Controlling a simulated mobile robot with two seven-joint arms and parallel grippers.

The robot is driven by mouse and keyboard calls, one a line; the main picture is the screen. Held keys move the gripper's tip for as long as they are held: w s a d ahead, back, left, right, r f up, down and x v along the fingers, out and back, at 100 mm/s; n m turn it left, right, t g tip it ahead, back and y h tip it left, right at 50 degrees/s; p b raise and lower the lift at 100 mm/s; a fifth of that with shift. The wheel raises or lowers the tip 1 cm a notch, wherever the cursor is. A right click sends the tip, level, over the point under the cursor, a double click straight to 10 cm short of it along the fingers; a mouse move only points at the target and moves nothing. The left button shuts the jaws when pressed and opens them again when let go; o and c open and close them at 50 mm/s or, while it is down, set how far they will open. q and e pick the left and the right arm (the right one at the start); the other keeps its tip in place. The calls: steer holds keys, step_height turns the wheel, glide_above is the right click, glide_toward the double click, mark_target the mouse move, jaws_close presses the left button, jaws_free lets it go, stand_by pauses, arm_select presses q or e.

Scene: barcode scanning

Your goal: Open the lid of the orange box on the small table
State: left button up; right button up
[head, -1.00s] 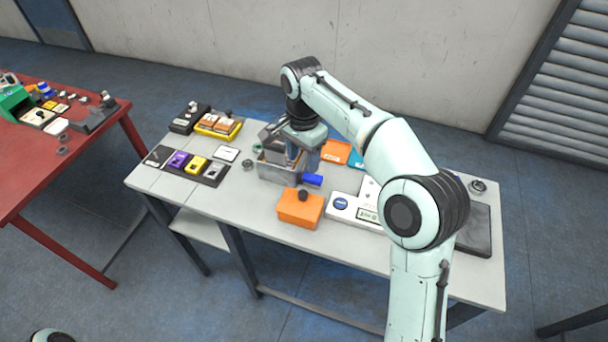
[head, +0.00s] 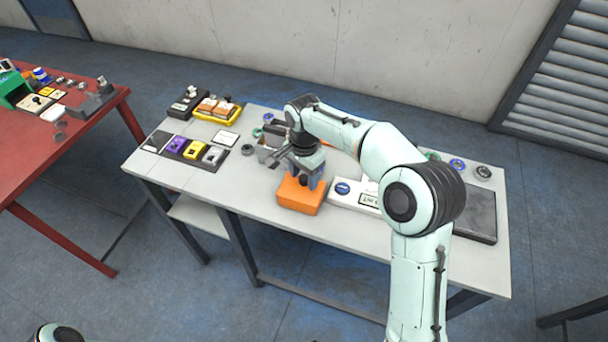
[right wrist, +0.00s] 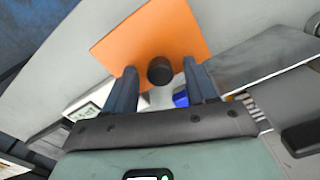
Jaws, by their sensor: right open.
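The orange box (head: 300,197) stands near the front edge of the small grey table, with its lid closed. A dark round knob (right wrist: 160,71) sits on the lid (right wrist: 150,35). My right gripper (head: 305,182) is open right over the box, fingers pointing down. In the right wrist view its fingertips (right wrist: 160,70) show one on each side of the knob; I see gaps, so it is not gripped. Fingertip height relative to the knob is hard to tell. My left gripper is not in view.
A metal bin (head: 267,155) stands behind the box, and a white device (head: 347,198) is close on its right. A tray with coloured blocks (head: 186,151) is at the left. The grey table (head: 235,190) is clear left of the box. A red table (head: 60,170) stands further left.

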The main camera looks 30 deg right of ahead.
jaws_close()
